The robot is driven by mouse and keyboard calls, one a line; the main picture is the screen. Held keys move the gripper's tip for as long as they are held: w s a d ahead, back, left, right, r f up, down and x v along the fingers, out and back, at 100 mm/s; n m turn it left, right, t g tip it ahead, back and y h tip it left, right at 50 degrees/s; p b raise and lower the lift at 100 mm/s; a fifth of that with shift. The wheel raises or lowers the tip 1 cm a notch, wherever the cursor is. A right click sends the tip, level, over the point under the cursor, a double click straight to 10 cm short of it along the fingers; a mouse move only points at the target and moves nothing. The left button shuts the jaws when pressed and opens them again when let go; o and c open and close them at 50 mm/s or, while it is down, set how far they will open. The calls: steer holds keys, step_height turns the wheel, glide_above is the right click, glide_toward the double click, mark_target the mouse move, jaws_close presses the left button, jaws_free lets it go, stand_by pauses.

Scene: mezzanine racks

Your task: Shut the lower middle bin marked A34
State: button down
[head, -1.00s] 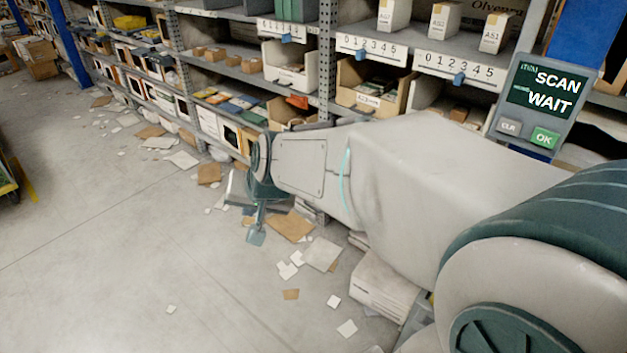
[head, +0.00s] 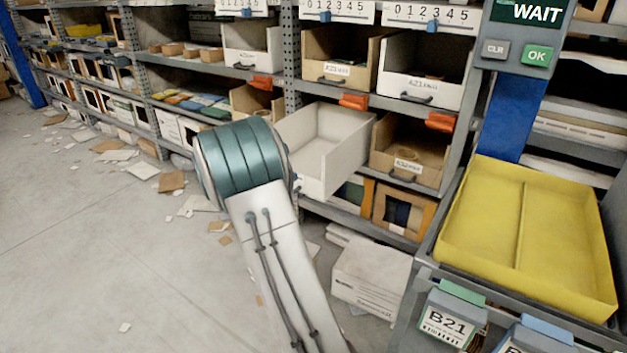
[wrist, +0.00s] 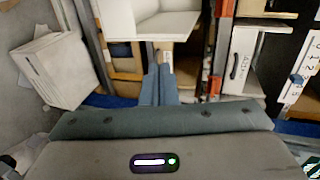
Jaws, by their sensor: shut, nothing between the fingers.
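A white open bin (head: 325,143) sticks out of the lower row of the rack, left of a brown bin, and looks empty. It is the only bin here clearly pulled out; I cannot read a label on it. In the wrist view the white bin (wrist: 165,26) shows at the top, just ahead of the fingers. My gripper (wrist: 159,70) is shut and empty, its fingertips close to the bin; I cannot tell whether they touch it. In the head view my arm hides the gripper and part of the bin's left side.
The brown bin (head: 407,152) sits right of the white one. Above are a brown bin (head: 340,67) and a white bin (head: 424,78), both in the rack. A yellow tray (head: 478,217) stands at right. White boxes (head: 371,277) and scattered papers lie on the floor; open floor is at left.

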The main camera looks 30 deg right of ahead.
steer(key=b+x, duration=0.1)
steer(key=x, duration=0.3)
steer(key=b+x, duration=0.1)
steer(key=x, duration=0.3)
steer(key=b+x, duration=0.1)
steer(key=x, duration=0.3)
steer(key=shift+d+r, duration=0.2)
steer(key=shift+d, duration=0.25)
steer(key=shift+w+d, duration=0.3)
steer(key=shift+d, duration=0.35)
steer(key=shift+d+r, duration=0.1)
